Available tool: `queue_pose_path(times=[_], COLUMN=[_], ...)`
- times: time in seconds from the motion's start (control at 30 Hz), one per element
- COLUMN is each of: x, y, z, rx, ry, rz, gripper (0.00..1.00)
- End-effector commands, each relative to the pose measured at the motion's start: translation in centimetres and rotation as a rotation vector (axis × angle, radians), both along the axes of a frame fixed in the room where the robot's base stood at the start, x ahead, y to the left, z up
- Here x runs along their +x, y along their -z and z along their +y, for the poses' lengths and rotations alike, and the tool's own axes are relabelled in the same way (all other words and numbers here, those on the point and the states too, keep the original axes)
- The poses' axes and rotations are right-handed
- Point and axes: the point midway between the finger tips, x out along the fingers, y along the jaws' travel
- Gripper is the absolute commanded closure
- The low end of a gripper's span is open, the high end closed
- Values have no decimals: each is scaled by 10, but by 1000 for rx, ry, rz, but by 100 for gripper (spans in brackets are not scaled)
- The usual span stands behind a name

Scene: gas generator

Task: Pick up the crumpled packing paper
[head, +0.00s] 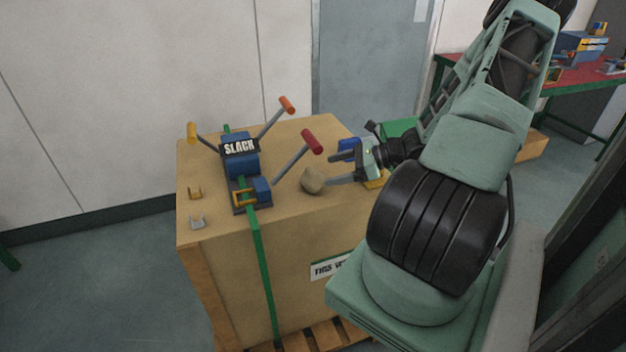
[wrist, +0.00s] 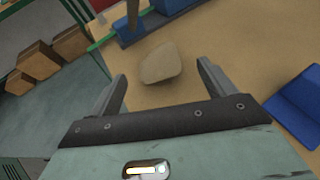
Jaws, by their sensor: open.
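The crumpled packing paper (head: 312,180) is a small tan lump on top of the big cardboard box (head: 290,225). In the wrist view the paper (wrist: 161,63) lies just beyond my fingertips, roughly centred between them. My gripper (head: 335,172) is close to the right side of the paper in the head view. In the wrist view my gripper (wrist: 162,76) has its two fingers wide apart, with nothing held between them.
A blue strapping tool marked SLACK (head: 240,160) with raised levers stands left of the paper; its red-tipped lever (head: 311,141) leans near it. A blue object (wrist: 298,100) lies right of my gripper. A red-topped bench (head: 590,85) stands behind.

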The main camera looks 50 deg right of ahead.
Motion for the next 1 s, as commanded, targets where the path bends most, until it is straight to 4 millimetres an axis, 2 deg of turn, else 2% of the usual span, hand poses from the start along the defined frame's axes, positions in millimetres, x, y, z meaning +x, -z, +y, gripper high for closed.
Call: queue_pose_path(times=[0.1,0.37,0.7,0.97,1.0], x=[16,30,60,63,63], y=[8,16,37,38,38], z=[11,20,43,45,45], rx=[3,1,0,-1,-1], ry=[-2,-1,-2,0,0], rz=[-1,1,0,0,0], gripper=[17,17,17,17,20])
